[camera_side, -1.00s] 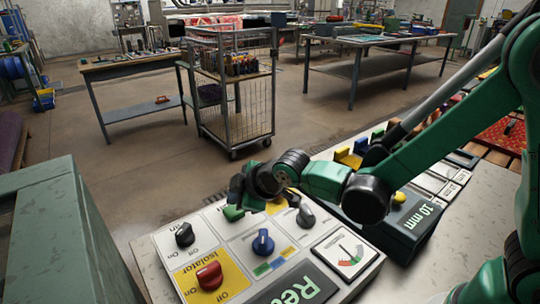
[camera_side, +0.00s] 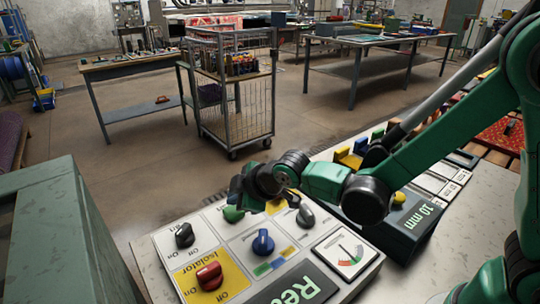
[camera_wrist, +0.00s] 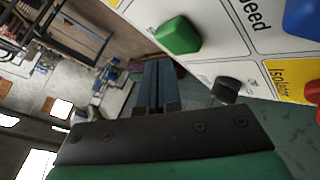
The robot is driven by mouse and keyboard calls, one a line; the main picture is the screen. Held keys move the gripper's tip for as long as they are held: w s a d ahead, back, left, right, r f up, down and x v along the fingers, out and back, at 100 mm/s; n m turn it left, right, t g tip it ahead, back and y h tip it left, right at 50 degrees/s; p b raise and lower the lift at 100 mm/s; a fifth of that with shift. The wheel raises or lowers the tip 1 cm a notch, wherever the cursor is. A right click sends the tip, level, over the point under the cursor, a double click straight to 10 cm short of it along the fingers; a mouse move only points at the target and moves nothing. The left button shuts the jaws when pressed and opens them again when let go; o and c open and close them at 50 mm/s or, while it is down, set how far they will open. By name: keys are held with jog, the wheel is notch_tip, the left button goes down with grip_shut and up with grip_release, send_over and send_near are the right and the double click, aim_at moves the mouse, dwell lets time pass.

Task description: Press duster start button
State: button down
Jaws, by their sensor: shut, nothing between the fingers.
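A green button (camera_side: 233,214) sits on the pale control panel (camera_side: 215,225), near its far edge. In the wrist view the green button (camera_wrist: 178,35) is at the top, with a plain block-like cap. Its label cannot be read. My gripper (camera_side: 238,192) is just above and beside the green button in the side view, and a small gap seems to show between them. In the wrist view my gripper (camera_wrist: 158,82) is shut and empty, its fingers side by side and clear of the button.
The panel also carries a black knob (camera_side: 184,234), a blue knob (camera_side: 263,242), a red isolator knob (camera_side: 209,275), a dark grey knob (camera_side: 305,215) and a dial gauge (camera_side: 344,252). A green cabinet (camera_side: 75,235) stands at the left. A wire cart (camera_side: 235,95) stands on the floor beyond.

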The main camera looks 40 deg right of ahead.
jog(key=shift+f, duration=0.35)
jog(key=shift+f, duration=0.5)
dwell(0.7)
jog(key=shift+r, duration=0.95)
jog(key=shift+r, duration=0.1)
jog(key=shift+r, duration=2.4)
